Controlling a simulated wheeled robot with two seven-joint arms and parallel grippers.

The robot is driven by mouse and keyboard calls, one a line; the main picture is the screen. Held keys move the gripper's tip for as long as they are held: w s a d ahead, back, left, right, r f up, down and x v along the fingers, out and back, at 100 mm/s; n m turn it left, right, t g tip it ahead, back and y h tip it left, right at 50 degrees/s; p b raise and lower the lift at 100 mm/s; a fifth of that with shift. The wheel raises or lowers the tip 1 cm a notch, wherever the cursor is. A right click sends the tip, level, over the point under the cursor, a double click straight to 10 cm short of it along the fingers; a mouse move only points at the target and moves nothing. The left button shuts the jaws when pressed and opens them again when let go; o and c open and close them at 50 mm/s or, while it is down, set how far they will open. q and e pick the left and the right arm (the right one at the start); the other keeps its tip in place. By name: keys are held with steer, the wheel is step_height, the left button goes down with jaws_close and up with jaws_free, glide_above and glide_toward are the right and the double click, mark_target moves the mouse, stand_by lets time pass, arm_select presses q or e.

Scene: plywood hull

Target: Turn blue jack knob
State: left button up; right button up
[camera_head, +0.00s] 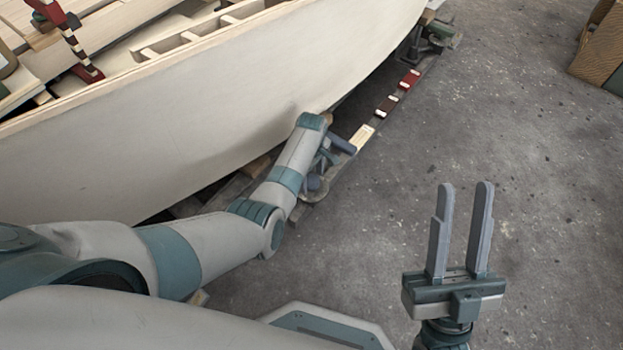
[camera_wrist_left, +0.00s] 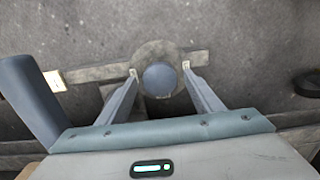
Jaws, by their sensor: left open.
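The blue jack knob (camera_wrist_left: 160,80) shows in the left wrist view as a round blue top over a grey round base plate. My left gripper (camera_wrist_left: 159,70) is open, with one finger on each side of the knob. I cannot tell whether the fingers touch it. In the head view, my left arm reaches down beside the hull, and its hand partly hides the jack (camera_head: 313,184). My right gripper (camera_head: 465,185) is open and empty above the bare floor at the lower right of the head view.
The pale plywood hull (camera_head: 200,110) stands close beside my left arm. A dark floor beam runs under its edge, with a pale block (camera_head: 362,137) and a red block (camera_head: 409,80) along it. A cardboard box (camera_head: 600,45) stands at the upper right. The floor between is clear.

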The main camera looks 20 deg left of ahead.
arm_select(q)
steer(key=shift+c, duration=0.7)
steer(key=c, duration=0.9)
